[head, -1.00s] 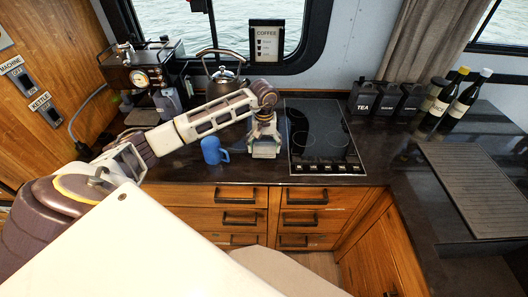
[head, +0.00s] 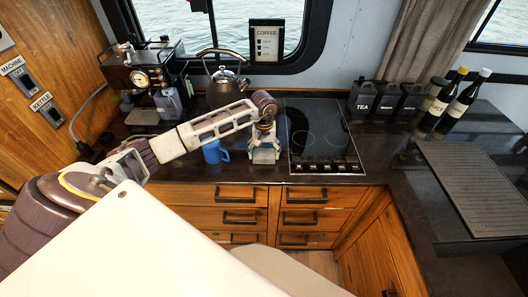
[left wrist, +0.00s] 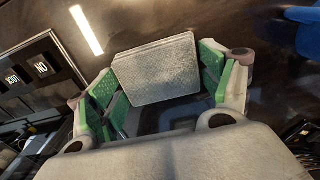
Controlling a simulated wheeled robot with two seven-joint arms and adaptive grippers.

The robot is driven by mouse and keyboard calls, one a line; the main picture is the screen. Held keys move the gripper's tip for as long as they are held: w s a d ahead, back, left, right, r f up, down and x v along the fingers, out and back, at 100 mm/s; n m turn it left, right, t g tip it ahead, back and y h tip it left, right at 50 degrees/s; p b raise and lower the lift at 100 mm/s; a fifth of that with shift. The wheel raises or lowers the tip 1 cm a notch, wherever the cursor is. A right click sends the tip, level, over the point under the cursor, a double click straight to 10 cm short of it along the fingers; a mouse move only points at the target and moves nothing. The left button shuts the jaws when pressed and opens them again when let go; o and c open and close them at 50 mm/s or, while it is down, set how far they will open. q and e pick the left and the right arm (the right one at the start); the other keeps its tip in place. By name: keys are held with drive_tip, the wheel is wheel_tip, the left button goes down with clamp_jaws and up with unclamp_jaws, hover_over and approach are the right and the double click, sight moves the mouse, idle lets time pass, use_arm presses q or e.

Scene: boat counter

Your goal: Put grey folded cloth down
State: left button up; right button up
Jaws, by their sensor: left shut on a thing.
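The grey folded cloth (left wrist: 155,72) shows in the left wrist view as a pale, flat, layered block. It lies between the green finger pads of my left gripper (left wrist: 160,82), which is shut on it. In the head view my left gripper (head: 264,152) points down over the dark counter (head: 180,172), just left of the black hob. The cloth is hard to make out there, and I cannot tell whether it touches the counter. My right gripper is not in view.
A blue mug (head: 214,154) stands just left of the gripper, partly behind my arm. The hob (head: 320,140) is close on the right. A kettle (head: 226,88) and a coffee machine (head: 143,75) stand behind. Black canisters (head: 385,98) and bottles (head: 462,102) stand farther right.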

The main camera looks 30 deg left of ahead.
sight(264, 153)
use_arm(q)
drive_tip(key=shift+f, duration=0.15)
drive_tip(key=o, duration=0.9)
drive_tip(key=shift+r, duration=0.2)
drive_tip(key=shift+r, duration=0.2)
drive_tip(key=shift+r+b, duration=1.3)
drive_tip(key=shift+r, duration=4.5)
